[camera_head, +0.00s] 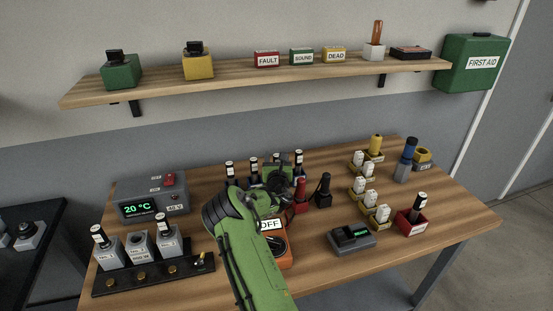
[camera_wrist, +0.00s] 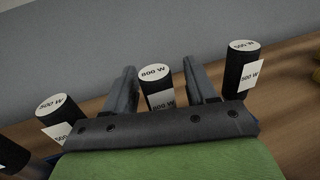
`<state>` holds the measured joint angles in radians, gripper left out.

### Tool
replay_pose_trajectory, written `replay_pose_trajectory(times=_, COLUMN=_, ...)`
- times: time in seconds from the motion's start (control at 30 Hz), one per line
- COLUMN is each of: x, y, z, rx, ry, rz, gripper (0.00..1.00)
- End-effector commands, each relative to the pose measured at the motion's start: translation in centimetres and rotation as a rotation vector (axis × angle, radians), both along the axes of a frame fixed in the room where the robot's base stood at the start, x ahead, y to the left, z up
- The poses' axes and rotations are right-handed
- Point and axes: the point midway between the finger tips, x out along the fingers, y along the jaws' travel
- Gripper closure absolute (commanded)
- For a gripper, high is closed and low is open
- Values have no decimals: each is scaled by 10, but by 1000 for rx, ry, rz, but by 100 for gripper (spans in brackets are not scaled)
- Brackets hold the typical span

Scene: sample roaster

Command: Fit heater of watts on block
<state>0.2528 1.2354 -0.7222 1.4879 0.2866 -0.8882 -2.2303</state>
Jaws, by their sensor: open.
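My gripper (camera_wrist: 160,82) is open, with one finger on each side of a black cylindrical heater (camera_wrist: 155,88) whose label appears to read 800 W. Gaps show between fingers and heater. Another heater labelled about 500 W (camera_wrist: 60,112) stands to the left and one more (camera_wrist: 242,68) to the right. In the head view my gripper (camera_head: 277,180) is at the heater row, partly hiding it. Grey blocks stand on a black rail at the front left: the left (camera_head: 107,254) and right (camera_head: 167,247) hold heaters, while the middle block (camera_head: 139,250) has an open top.
A grey control box (camera_head: 150,203) reads 20 °C. An orange meter marked OFF (camera_head: 276,252) is partly behind my arm. A small grey display unit (camera_head: 351,240), white-topped parts (camera_head: 365,188) and a red holder (camera_head: 411,224) occupy the right. A shelf (camera_head: 230,87) hangs above.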

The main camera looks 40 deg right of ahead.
Motion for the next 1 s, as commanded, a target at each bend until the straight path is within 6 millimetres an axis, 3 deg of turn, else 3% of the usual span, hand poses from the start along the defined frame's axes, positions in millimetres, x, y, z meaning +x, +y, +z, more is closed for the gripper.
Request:
replay_pose_trajectory(times=0.17, x=0, y=0, z=0, rx=0, ry=0, rz=0, gripper=43)
replay_pose_trajectory(times=0.53, x=0, y=0, z=0, rx=1, ry=-1, rz=-1, gripper=100)
replay_pose_trajectory(times=0.57, x=0, y=0, z=0, rx=1, ry=-1, rz=-1, gripper=100)
replay_pose_trajectory(times=0.6, x=0, y=0, z=0, rx=1, ry=-1, rz=-1, gripper=66)
replay_pose_trajectory(times=0.67, x=0, y=0, z=0, rx=1, ry=-1, rz=-1, gripper=56)
replay_pose_trajectory(times=1.0, x=0, y=0, z=-1, rx=1, ry=1, rz=0, gripper=56)
